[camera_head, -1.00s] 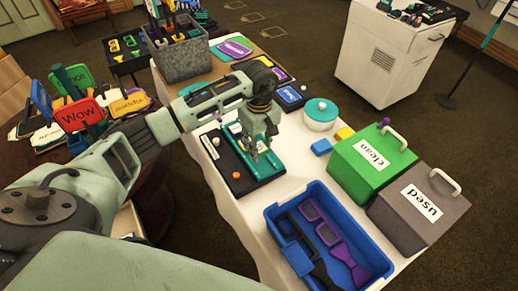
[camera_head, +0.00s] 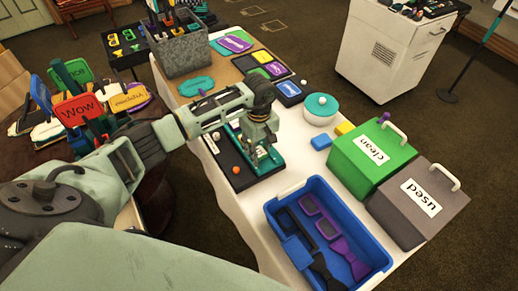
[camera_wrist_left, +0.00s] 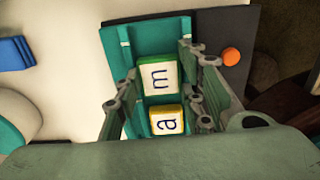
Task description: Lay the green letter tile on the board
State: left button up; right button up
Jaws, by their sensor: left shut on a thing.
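My left gripper (camera_head: 258,148) points down over the teal board (camera_head: 274,162) on the white-covered table. The wrist view shows the green-edged letter tile with an "m" (camera_wrist_left: 160,78) between its fingers (camera_wrist_left: 157,60), and the gripper is shut on it. A yellow-edged tile with an "a" (camera_wrist_left: 167,120) lies just below it in that view. Both are over the teal board (camera_wrist_left: 150,33); whether the green tile touches the board is unclear. In the head view the fingers mostly hide the tiles. My right gripper is not in view.
A black panel (camera_head: 226,160) with an orange ball (camera_head: 236,170) adjoins the board. A blue tray (camera_head: 356,222) of props, a green "clean" box (camera_head: 350,165), a grey "used" box (camera_head: 400,220) and a teal-lidded pot (camera_head: 321,106) stand to the right.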

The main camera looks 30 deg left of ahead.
aim_at(259, 153)
pick_arm(q)
jog(key=shift+f, duration=0.2)
jog(key=shift+s+r, duration=0.1)
jog(key=shift+s, duration=0.05)
jog(key=o, duration=1)
jog(key=shift+r, duration=0.15)
jog(key=shift+r+p, duration=0.4)
jog(key=shift+p, duration=0.25)
notch_tip(259, 153, up, 12)
jog(key=b, duration=0.3)
